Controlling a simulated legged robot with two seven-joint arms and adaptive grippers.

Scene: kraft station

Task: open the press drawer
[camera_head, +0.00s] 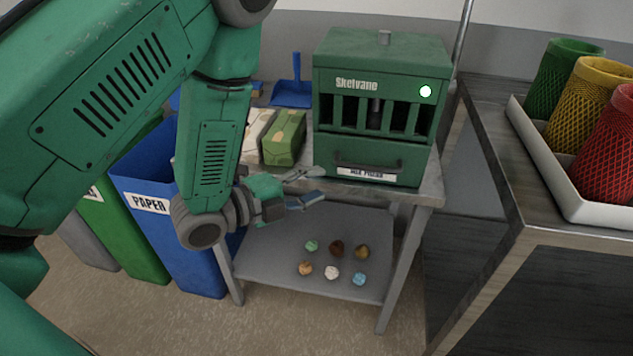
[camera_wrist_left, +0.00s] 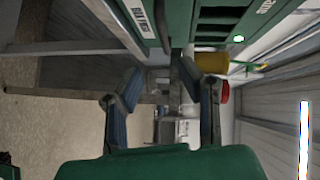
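The green press (camera_head: 375,100), marked "Skelvane", stands on a grey metal table. Its drawer (camera_head: 335,155) is the low front panel, with a dark bar handle (camera_head: 368,164) and a white label under it; it looks shut, flush with the body. My left gripper (camera_head: 318,187) is open and empty, just left of and a little below the drawer handle, apart from it. In the left wrist view the open fingers (camera_wrist_left: 165,92) have nothing between them. The press front (camera_wrist_left: 215,22) with the drawer label (camera_wrist_left: 140,18) shows sideways at the top. My right gripper is not in view.
Blue "PAPER" (camera_head: 150,203) and green (camera_head: 125,240) bins stand left of the table. Wrapped blocks (camera_head: 284,138) and a blue dustpan (camera_head: 291,95) lie left of the press. Several small crumpled balls (camera_head: 332,272) sit on the lower shelf. A white tray (camera_head: 555,180) of mesh baskets is right.

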